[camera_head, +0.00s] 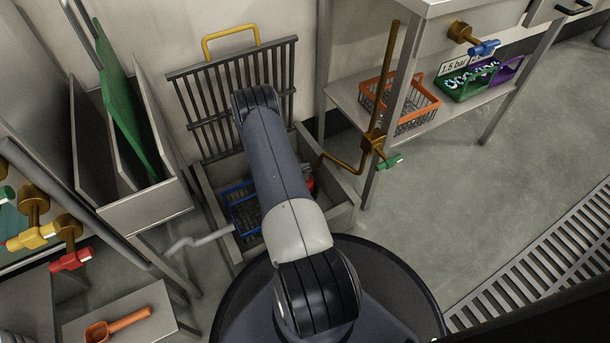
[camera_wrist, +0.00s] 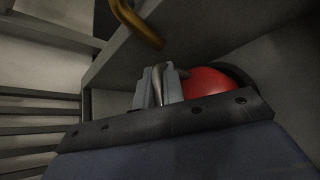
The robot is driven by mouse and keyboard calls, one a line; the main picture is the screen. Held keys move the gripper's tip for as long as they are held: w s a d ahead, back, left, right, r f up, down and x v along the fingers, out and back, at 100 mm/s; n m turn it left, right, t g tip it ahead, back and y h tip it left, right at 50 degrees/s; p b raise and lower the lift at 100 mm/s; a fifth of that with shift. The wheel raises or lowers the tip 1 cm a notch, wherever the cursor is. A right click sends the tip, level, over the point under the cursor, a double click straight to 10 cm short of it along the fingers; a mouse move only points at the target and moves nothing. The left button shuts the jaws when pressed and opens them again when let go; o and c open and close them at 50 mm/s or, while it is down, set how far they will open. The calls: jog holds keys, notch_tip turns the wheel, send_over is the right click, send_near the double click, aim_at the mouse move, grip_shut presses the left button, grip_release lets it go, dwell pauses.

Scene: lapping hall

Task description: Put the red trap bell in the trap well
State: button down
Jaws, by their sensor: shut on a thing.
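The red trap bell (camera_wrist: 205,84) shows as a rounded red dome in the wrist view, beside my gripper (camera_wrist: 160,84). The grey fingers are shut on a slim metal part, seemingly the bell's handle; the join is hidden. In the head view a bit of the red bell (camera_head: 309,184) shows at the right of my arm, inside the open floor box (camera_head: 340,213); my fingers are hidden there. A dark curved edge (camera_wrist: 240,74) lies just behind the bell in the wrist view. I cannot tell whether it is the trap well's rim or whether the bell touches it.
A blue basket (camera_head: 244,208) is in the box, left of my arm. A barred grate (camera_head: 207,112) with a yellow handle leans on the wall behind. A brown pipe (camera_head: 345,162) with a green valve is close at right. A grey crank (camera_head: 197,240) juts out at left.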

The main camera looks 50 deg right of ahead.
notch_tip(320, 180, down, 2)
jog(key=shift+r, duration=0.1)
jog(key=c, duration=1.5)
grip_release()
jog(key=shift+a+r, duration=0.2)
jog(key=shift+a, duration=0.1)
jog(key=p+v, duration=0.4)
jog(key=v, duration=0.7)
jog(key=shift+a, duration=0.2)
